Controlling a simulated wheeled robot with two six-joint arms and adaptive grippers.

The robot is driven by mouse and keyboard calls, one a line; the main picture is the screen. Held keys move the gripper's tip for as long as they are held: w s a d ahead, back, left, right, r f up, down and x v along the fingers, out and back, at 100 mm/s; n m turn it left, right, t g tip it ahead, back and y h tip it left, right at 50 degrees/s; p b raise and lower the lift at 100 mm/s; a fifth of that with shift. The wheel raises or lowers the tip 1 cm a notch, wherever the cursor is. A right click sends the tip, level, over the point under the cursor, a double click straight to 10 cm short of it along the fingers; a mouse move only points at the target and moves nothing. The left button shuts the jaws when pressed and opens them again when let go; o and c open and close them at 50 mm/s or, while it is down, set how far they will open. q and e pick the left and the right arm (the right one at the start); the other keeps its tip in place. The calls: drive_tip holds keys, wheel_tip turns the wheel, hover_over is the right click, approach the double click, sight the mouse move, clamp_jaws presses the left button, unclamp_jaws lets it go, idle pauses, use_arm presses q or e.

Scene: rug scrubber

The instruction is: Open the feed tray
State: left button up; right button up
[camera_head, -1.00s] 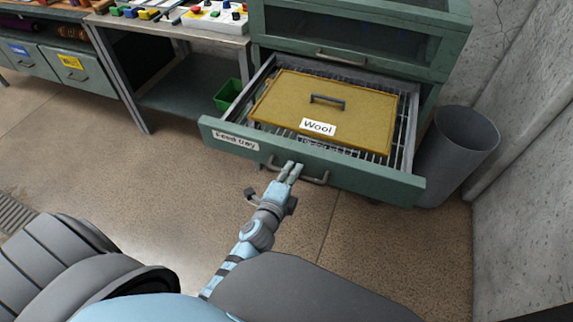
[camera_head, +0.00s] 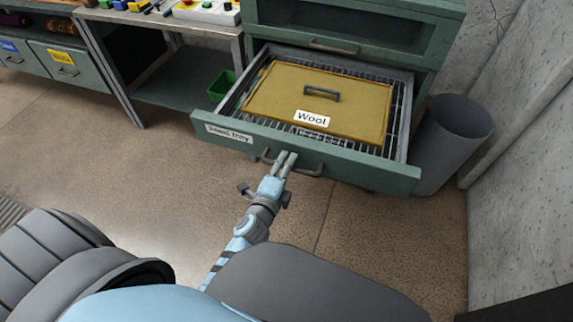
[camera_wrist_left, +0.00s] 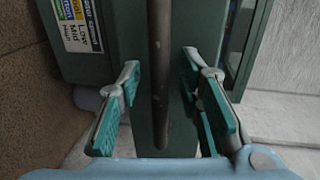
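The feed tray (camera_head: 212,131) is a green drawer with a white label, pulled well out from the cabinet in the head view. Its bar handle (camera_head: 313,173) is on the front face. My left gripper (camera_head: 284,161) is at this handle. In the left wrist view, the dark handle bar (camera_wrist_left: 159,60) runs between the two spread fingers, with a visible gap on each side. The left gripper is open around the bar. My right gripper is in neither view.
A yellow panel (camera_head: 285,100) labelled Wool lies on the tray's wire grid. The green cabinet (camera_head: 395,35) stands behind it. A grey bin (camera_head: 450,145) is close to the tray's right side. A workbench (camera_head: 175,22) and green box (camera_head: 222,86) are left. Floor in front is clear.

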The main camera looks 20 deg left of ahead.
use_arm(q)
drive_tip(key=v, duration=0.7)
drive_tip(key=shift+s+a, duration=0.1)
